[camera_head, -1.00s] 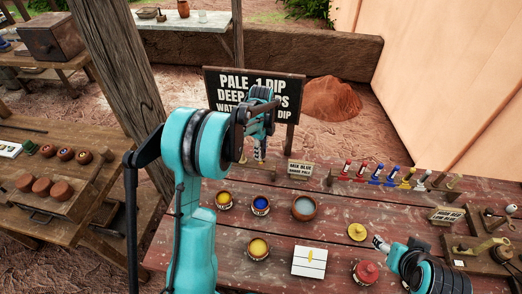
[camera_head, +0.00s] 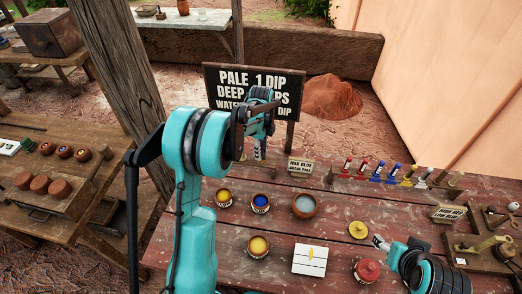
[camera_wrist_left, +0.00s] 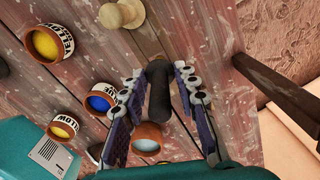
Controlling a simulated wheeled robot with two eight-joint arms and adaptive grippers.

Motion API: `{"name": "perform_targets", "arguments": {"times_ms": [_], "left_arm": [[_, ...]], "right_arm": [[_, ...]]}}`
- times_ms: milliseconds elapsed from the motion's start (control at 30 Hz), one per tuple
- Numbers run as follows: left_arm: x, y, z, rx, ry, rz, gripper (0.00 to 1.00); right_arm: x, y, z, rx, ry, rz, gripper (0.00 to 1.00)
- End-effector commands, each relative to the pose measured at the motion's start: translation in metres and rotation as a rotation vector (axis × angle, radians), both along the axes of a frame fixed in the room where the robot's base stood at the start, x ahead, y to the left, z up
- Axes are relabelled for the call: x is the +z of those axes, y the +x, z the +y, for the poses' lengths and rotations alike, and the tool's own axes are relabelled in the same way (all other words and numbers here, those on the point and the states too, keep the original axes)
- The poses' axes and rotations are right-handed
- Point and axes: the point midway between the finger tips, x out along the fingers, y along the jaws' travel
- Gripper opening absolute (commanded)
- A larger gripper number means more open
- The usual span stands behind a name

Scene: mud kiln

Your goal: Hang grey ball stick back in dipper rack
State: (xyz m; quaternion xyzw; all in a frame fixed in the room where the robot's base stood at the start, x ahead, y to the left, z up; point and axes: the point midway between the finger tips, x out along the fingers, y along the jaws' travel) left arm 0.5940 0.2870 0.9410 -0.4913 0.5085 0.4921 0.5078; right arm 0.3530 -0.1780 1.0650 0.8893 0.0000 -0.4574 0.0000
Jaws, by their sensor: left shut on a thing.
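My left gripper (camera_head: 260,152) is above the back of the red bench, in front of the black sign. In the left wrist view, its two fingers (camera_wrist_left: 160,100) are shut on a dark grey stick with a rounded end, the grey ball stick (camera_wrist_left: 159,92). In the head view the arm mostly hides the stick. The dipper rack (camera_head: 400,178), with red, blue, yellow and pale sticks, stands at the bench's back right, apart from the left gripper. My right gripper (camera_head: 380,243) is low over the bench beside a yellow lid; its fingers are too small to judge.
Bowls of yellow (camera_head: 224,198), blue (camera_head: 261,203) and grey-white (camera_head: 304,206) glaze stand mid-bench. A small sign (camera_head: 300,166) stands behind them. A white tile (camera_head: 309,260) and red-lidded pot (camera_head: 367,270) are in front. The black sign (camera_head: 240,82) rises behind the bench.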

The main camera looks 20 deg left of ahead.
Motion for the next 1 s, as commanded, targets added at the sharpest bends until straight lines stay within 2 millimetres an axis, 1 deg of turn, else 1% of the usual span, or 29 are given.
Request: {"name": "perform_targets", "arguments": {"times_ms": [533, 1000], "left_arm": [[-0.014, 0.0, 0.0, 0.0, 0.0, 0.0, 0.05], [-0.016, 0.0, 0.0, 0.0, 0.0, 0.0, 0.05]], "right_arm": [[-0.011, 0.0, 0.0, 0.0, 0.0, 0.0, 0.6], [-0.012, 0.0, 0.0, 0.0, 0.0, 0.0, 0.6]]}}
